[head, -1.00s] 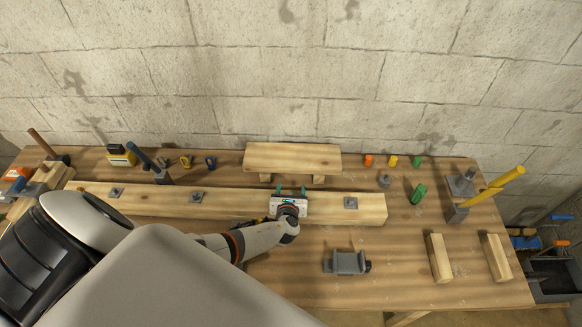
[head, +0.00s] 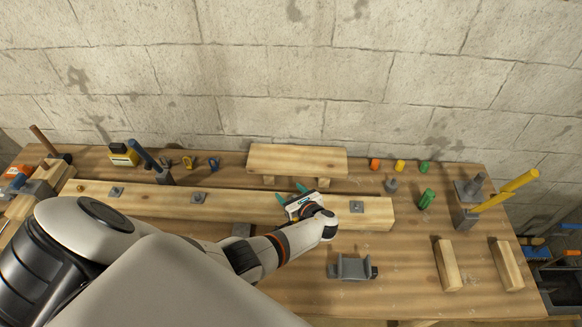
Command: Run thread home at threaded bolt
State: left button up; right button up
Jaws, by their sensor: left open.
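My left gripper (head: 291,192) is open over the long wooden beam (head: 240,206), right of its middle. Its teal fingers point up and to the left in the picture, and nothing shows between them. I cannot tell which piece is the threaded bolt, or whether one is hidden under my gripper. A small grey part (head: 391,185) stands behind the beam. My right gripper is not in view.
A raised wooden shelf (head: 297,159) stands just behind my gripper. A grey bracket (head: 352,268) lies in front of the beam. Two wooden blocks (head: 447,265) (head: 507,264) lie at the right, near a yellow-handled tool (head: 513,187). Bare bench lies between bracket and blocks.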

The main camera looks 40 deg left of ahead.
pick_arm(q)
jog(key=n+g+b, duration=0.2)
jog(key=g, duration=0.1)
jog(key=n+g+y+b, duration=0.1)
jog(key=n+b, duration=0.1)
jog(key=shift+s+d+f+g, duration=0.1)
jog(key=shift+f+g, duration=0.2)
jog(key=shift+f, duration=0.05)
jog(key=shift+s+n+g+b, duration=0.1)
jog(key=shift+n+g+b, duration=0.25)
jog(key=shift+n+g, duration=0.05)
jog(key=shift+s+r+n+g, duration=0.1)
jog(key=shift+r+n+g, duration=0.15)
jog(key=shift+n+g, duration=0.05)
